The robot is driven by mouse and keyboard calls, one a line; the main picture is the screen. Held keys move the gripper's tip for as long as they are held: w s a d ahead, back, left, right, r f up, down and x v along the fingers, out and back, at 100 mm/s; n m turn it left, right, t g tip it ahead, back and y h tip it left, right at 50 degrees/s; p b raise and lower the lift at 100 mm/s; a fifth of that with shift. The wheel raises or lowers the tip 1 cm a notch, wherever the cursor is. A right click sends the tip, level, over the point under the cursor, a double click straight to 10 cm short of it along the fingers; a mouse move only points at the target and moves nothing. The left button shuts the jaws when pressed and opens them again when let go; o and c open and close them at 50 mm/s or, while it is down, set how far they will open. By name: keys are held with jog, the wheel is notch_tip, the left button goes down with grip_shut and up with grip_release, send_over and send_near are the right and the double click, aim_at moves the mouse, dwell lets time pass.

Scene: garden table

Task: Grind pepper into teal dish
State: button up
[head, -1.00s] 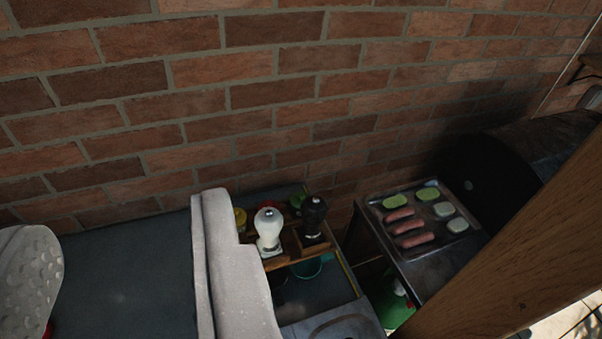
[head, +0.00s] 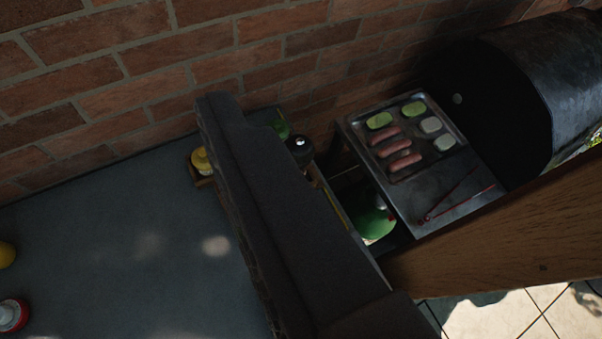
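The dark rounded top of a mill, likely the pepper mill (head: 300,148), shows just right of my gripper part in the head view. Its lower body is mostly hidden. A long dark grey part of my gripper (head: 262,205) crosses the middle of the view, over the table's right part. Only this one side is clearly seen, so I cannot tell the opening. The white-topped mill and the teal dish are hidden now, likely behind this part. A small piece of the wooden caddy (head: 203,183) shows on its left.
The grey table (head: 110,230) is largely clear at left, with a yellow item (head: 5,255) and a red-and-white item (head: 12,316) at its edge. A grill tray (head: 463,148) with sausages, red tongs (head: 455,200), a green bottle (head: 376,220) and a wooden beam (head: 510,240) lie right. Brick wall behind.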

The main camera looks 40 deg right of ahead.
jog(key=w+d+f+m+g+h+p, duration=0.1)
jog(key=w+d+f+m+g+p, duration=0.2)
jog(key=w+d+f+g+p, duration=0.5)
jog(key=m+g+h+p, duration=0.1)
jog(key=m+g+p, duration=0.1)
jog(key=m, duration=0.1)
send_near(299, 148)
jog(key=p+x, duration=0.3)
jog(key=x, duration=0.7)
jog(key=shift+w+f, duration=0.1)
jog(key=shift+f, duration=0.15)
jog(key=shift+c, duration=0.2)
jog(key=c, duration=0.9)
